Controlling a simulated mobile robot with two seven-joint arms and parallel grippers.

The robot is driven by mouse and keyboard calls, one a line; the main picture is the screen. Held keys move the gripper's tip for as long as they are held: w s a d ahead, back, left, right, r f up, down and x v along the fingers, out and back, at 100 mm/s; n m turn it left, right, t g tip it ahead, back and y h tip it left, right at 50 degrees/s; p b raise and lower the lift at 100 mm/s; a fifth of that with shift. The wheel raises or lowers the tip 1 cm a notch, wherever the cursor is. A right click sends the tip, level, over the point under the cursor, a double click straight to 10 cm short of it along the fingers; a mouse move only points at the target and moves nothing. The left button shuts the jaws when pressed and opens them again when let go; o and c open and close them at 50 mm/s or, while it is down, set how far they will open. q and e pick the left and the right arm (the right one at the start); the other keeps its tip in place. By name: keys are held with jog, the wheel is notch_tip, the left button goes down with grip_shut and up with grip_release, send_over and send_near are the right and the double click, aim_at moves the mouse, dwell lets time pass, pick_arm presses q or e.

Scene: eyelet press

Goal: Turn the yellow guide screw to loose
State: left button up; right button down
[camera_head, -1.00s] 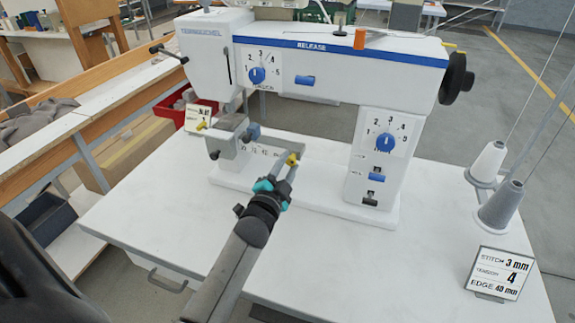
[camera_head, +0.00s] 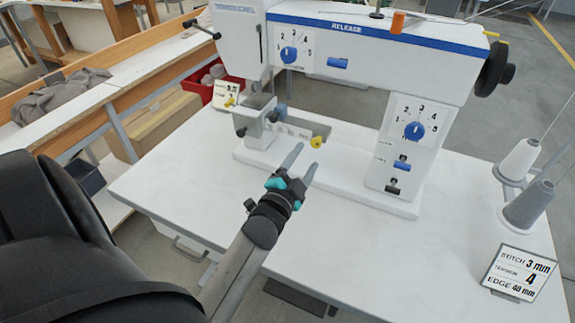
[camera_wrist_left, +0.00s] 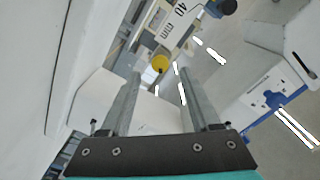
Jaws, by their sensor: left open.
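The yellow guide screw (camera_head: 316,142) sits at the right end of the edge guide scale (camera_head: 290,131) on the machine's base. In the left wrist view the screw (camera_wrist_left: 160,63) shows beyond the fingertips, roughly centred between them. My left gripper (camera_head: 303,153) is open and empty, just short of the screw and apart from it. Its two fingers (camera_wrist_left: 156,78) point towards the screw in the left wrist view. My right gripper is not in view.
The white machine arm (camera_head: 370,50) overhangs the guide, with its pillar (camera_head: 378,175) to the right. A card (camera_head: 519,272) reads stitch 3 mm, tension 4, edge 40 mm. Thread cones (camera_head: 528,205) stand at the right. The front of the white table (camera_head: 350,255) is clear.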

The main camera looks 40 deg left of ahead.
pick_arm(q)
jog(key=v, duration=1)
jog(key=shift+p, duration=0.45)
jog(key=shift+w+a, duration=0.1)
jog(key=shift+w, duration=0.05)
